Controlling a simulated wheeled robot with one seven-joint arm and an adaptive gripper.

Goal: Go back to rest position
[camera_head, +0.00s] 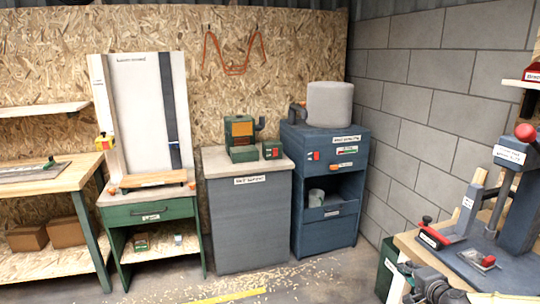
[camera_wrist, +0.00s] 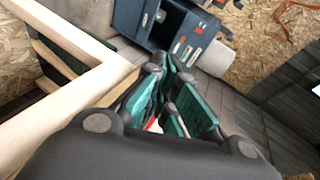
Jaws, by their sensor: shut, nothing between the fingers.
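My gripper (camera_wrist: 168,85) fills the lower middle of the wrist view, with dark finger links and green pads. The fingers are closed together with nothing held between them. In the head view a dark jointed part at the bottom right edge, by the right-hand bench, looks like part of my arm; its fingers cannot be made out there. In the wrist view, a pale wooden frame (camera_wrist: 60,100) lies close on the left of the gripper. I cannot tell whether they touch.
A blue cabinet (camera_head: 322,225) with a grey drum (camera_head: 329,104) stands by the block wall. A grey cabinet (camera_head: 250,220) and a green-framed sander bench (camera_head: 150,212) are left of it. A machine (camera_head: 510,185) with a red knob crowds the right.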

